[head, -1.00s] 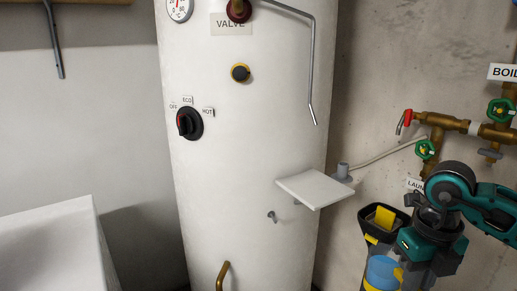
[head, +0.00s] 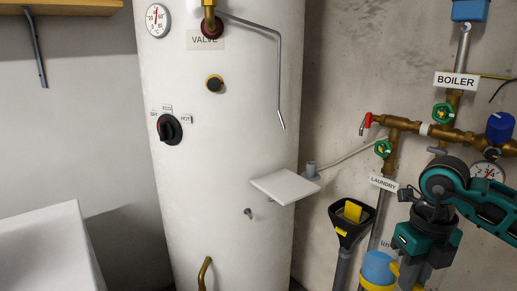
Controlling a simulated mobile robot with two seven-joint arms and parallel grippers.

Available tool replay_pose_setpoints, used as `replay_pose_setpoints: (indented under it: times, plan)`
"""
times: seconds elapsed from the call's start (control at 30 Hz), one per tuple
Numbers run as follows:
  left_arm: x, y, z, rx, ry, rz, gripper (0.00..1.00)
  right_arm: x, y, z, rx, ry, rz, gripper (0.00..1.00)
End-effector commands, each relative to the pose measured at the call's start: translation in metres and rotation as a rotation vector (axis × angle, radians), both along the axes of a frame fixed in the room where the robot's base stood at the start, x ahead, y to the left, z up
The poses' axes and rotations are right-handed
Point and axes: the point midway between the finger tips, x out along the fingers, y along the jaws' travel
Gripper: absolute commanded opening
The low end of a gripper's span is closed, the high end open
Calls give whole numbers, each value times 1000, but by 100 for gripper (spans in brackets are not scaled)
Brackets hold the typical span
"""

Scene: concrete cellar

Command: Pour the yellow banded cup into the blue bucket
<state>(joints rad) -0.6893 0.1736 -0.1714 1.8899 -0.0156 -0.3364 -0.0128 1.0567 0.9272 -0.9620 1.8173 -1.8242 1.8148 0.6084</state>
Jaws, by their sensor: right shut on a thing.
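A blue cup with a yellow band (head: 378,268) is at the bottom edge of the head view, right of centre. Its lower part is cut off by the frame. My right gripper (head: 396,274) comes down from the right and is shut on the cup at its right side. The cup looks about upright; I cannot see what is inside it. No blue bucket can be made out in this view. My left gripper is not in view.
A white tank (head: 225,130) with a small white shelf (head: 285,186) fills the middle. Brass pipes (head: 430,131) run along the right wall. A white surface (head: 45,250) is at lower left.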

Motion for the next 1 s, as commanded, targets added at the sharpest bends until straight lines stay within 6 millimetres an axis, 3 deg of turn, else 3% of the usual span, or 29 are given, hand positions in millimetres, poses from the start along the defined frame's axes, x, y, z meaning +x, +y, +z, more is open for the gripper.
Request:
replay_pose_setpoints:
  times: [0.23, 0.37, 1.0]
  plan:
    - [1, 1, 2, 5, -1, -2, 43, 1, 1, 3, 0, -2, 40, 0]
    - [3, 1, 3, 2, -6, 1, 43, 0, 5, 1, 0, -2, 175, 0]
    - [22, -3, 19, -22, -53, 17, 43, -9, 42, -10, -1, 0, 1473, 0]
